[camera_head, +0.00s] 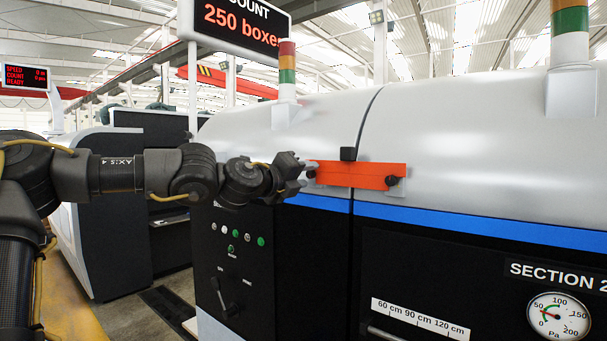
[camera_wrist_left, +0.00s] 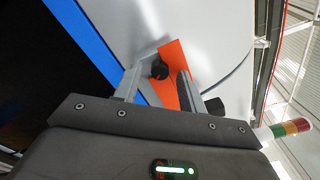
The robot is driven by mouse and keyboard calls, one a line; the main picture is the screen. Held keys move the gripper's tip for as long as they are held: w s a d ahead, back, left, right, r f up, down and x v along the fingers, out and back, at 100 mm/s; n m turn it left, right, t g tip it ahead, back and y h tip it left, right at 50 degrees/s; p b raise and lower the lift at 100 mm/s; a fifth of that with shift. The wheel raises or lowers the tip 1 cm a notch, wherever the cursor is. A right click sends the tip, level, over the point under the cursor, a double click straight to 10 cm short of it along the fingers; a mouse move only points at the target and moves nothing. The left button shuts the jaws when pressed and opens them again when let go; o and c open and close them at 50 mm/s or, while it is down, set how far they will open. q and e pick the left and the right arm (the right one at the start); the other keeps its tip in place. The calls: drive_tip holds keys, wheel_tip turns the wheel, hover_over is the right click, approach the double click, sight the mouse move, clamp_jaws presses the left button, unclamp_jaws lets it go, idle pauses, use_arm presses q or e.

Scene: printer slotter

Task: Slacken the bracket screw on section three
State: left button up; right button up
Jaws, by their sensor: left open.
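An orange bracket (camera_head: 352,175) spans the seam between two machine sections, with a dark screw knob (camera_head: 311,173) at its left end and another dark screw knob (camera_head: 392,181) at its right end. My left gripper (camera_head: 303,168) is at the bracket's left end, close to the left knob. My right gripper is not in view.
A dark block (camera_head: 348,154) sits on the seam just above the bracket. A "SECTION 2" label (camera_head: 558,275) and a pressure gauge (camera_head: 559,317) are at the right. A control panel with a lever (camera_head: 222,297) is below my left gripper; no section three label is readable.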

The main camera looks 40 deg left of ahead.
use_arm(q)
drive_tip(key=shift+c, duration=0.3)
clamp_jaws()
